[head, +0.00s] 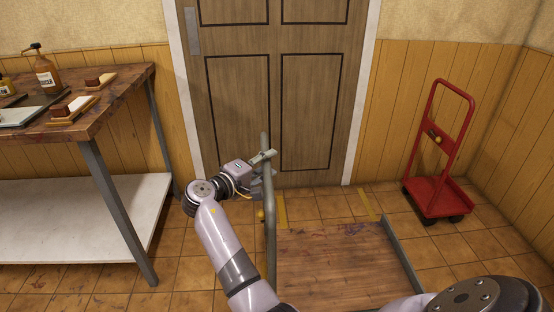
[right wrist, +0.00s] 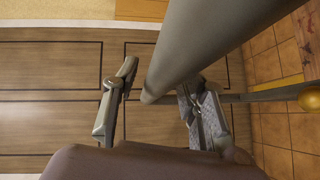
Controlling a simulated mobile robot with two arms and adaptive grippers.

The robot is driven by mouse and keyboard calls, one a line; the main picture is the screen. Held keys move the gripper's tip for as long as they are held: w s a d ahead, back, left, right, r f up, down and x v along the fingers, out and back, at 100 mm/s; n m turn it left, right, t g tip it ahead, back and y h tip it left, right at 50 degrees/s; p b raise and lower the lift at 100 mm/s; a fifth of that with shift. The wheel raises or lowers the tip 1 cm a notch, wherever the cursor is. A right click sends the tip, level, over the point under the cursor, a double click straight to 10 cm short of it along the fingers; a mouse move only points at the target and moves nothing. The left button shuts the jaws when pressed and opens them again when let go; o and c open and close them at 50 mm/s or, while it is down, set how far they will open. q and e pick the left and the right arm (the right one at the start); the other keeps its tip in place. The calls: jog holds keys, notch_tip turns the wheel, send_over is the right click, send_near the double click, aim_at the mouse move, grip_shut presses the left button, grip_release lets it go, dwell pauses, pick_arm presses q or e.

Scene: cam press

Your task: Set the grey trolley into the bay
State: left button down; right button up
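The grey trolley has a stained wooden deck (head: 340,262) and a grey tube handle (head: 271,215) standing at its left side. Yellow tape strips, one left (head: 281,212) and one right (head: 367,205), lie on the floor in front of the door and seem to mark the bay. My right gripper (head: 265,169) is at the upper part of the handle. In the right wrist view the handle tube (right wrist: 205,45) runs between its spread fingers (right wrist: 164,88); the left finger stands clear of it. Contact with the other finger is unclear. My left gripper is not in view.
A wooden door (head: 310,100) is behind the trolley. A red trolley (head: 438,195) stands at the right wall. A workbench (head: 118,95) with bottles and brushes stands at left. Tiled floor is free between the deck and the red trolley.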

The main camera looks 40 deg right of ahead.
jog(key=shift+d, duration=0.15)
grip_shut()
dwell(0.6)
dwell(0.4)
